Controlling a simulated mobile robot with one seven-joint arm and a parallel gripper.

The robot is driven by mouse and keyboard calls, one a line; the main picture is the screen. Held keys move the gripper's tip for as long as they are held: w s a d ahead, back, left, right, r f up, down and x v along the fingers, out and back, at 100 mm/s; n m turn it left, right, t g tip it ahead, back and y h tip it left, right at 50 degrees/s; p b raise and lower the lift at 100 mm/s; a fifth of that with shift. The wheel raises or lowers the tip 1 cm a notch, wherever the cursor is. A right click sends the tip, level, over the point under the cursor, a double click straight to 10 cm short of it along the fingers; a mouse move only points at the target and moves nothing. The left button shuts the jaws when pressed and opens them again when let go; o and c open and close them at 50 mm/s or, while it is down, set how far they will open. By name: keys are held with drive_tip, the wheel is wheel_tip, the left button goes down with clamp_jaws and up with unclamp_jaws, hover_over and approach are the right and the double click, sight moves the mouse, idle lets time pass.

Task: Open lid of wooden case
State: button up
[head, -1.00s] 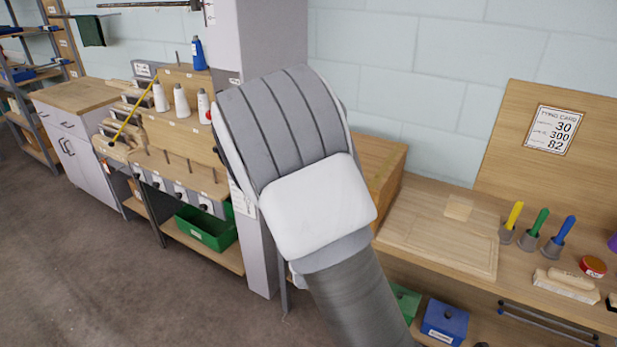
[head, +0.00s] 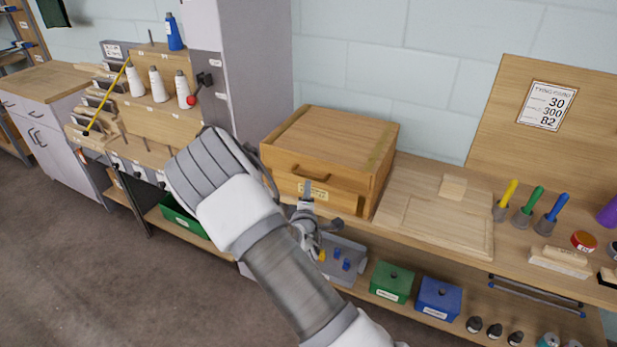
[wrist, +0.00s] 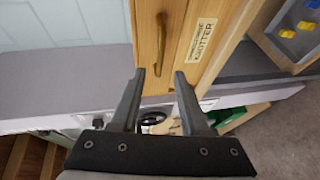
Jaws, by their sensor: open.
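The wooden case (head: 350,130) stands on the bench at mid-picture in the head view, with its lid shut. A dark curved handle (head: 308,175) is on its front, above a cream label. In the wrist view the case front (wrist: 178,62) shows close up, with the brass-like handle (wrist: 161,42) and the label reading KNOTTER (wrist: 201,40). My gripper (wrist: 160,75) is open and empty, its two fingers pointing at the case front near the handle's lower end in the picture. In the head view my gripper (head: 307,196) is in front of the case, partly hidden by my arm.
A grey column (head: 255,60) stands left of the case. A pale wooden board (head: 440,225) lies to its right, beside several colored-handled tools. Green (head: 391,281) and blue (head: 438,298) boxes are on the shelf below. A spool rack (head: 155,115) is at left.

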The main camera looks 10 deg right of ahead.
sight(308, 178)
drive_tip(key=x, duration=1)
drive_tip(key=shift+s, duration=0.1)
clamp_jaws()
idle(1.2)
